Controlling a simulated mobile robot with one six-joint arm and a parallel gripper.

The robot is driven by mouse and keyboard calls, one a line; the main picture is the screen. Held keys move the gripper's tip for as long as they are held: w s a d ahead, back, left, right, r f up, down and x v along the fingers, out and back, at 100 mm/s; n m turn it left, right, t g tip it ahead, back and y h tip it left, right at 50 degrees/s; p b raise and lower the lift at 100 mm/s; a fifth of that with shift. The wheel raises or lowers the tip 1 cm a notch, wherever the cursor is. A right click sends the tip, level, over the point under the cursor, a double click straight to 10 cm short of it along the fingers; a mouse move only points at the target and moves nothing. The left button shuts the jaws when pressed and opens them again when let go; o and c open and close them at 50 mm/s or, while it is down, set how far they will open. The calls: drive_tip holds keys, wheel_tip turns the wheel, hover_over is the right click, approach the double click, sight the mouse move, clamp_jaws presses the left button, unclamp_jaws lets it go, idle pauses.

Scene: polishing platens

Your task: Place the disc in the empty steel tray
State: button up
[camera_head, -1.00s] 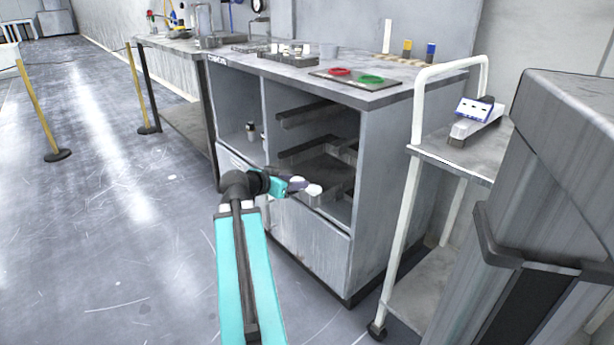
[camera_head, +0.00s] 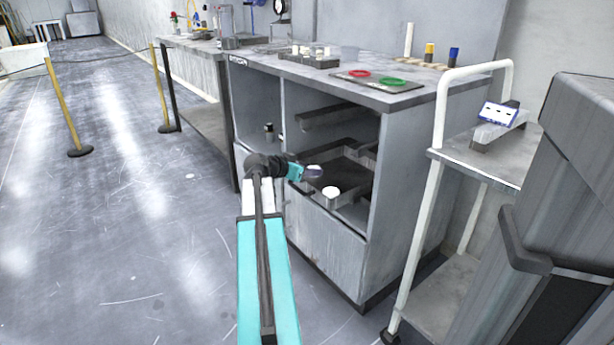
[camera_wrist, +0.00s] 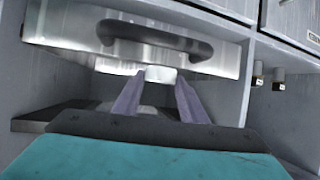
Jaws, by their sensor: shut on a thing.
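My gripper (camera_head: 319,176) is at the front of the cabinet's right opening. A small white disc (camera_head: 331,192) shows just beyond its fingertips. The tray's steel front (camera_wrist: 70,25) with a dark handle (camera_wrist: 155,38) shows close to the fingertips in the wrist view. I cannot tell how high the disc is above the tray.
Another tray or rail (camera_head: 325,115) sits above in the same opening. Small vials (camera_head: 269,131) stand in the left compartment. A white-framed cart (camera_head: 437,150) stands close on the right.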

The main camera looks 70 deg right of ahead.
sight(308, 179)
drive_tip(key=shift+w+d+f+b, duration=0.1)
drive_tip(key=shift+w+d+b, duration=0.2)
drive_tip(key=shift+d, duration=0.55)
drive_tip(key=shift+w+d+f+b, duration=0.15)
drive_tip(key=shift+w+d, duration=0.3)
drive_tip(key=shift+d, duration=0.45)
drive_tip(key=shift+w+d+b, duration=0.3)
drive_tip(key=shift+w+d, duration=0.05)
drive_tip(key=shift+d, duration=0.5)
drive_tip(key=shift+f+b, duration=1.05)
drive_tip(key=shift+f, duration=0.7)
drive_tip(key=shift+f, duration=0.1)
drive_tip(key=o, duration=1.1)
drive_tip(key=shift+a, duration=0.1)
drive_tip(key=p+v, duration=0.3)
drive_tip(key=v, duration=0.9)
drive_tip(key=shift+p, duration=0.4)
